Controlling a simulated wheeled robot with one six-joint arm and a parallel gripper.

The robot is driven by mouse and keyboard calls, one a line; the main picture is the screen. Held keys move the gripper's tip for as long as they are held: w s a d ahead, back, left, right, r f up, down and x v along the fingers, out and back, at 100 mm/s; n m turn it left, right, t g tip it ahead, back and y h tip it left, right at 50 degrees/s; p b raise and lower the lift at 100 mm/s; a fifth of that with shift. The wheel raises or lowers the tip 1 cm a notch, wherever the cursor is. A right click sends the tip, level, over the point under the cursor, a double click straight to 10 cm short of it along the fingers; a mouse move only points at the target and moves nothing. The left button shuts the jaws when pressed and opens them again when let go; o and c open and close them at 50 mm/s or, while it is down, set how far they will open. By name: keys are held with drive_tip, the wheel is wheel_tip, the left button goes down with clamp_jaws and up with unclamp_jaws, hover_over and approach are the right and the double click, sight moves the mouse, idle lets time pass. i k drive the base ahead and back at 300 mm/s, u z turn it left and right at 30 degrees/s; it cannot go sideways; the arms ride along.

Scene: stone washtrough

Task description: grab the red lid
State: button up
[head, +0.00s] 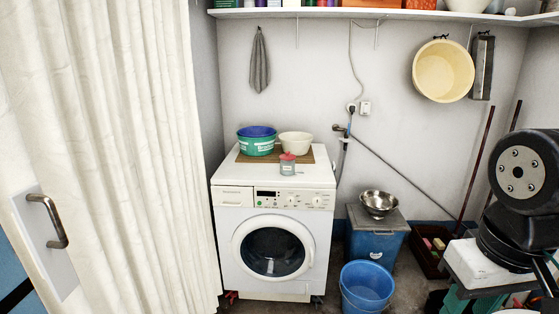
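The red lid (288,156) sits on top of a small greyish jar (287,168). The jar stands upright near the front edge of the white washing machine's top (240,173), at the front of a brown board (245,158). Black links of my own arm show at the right edge, well to the right of the jar. My gripper is not in view.
A teal-green bowl with blue inside (256,147) and a cream bowl (296,145) stand just behind the jar. A white curtain (110,150) hangs at the left. A blue bucket (367,290) and a blue box (375,245) with a metal bowl (379,204) stand right of the machine.

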sight(288, 156)
drive_tip(key=z, duration=0.1)
drive_tip(key=i, duration=2)
drive_tip(key=z, duration=0.05)
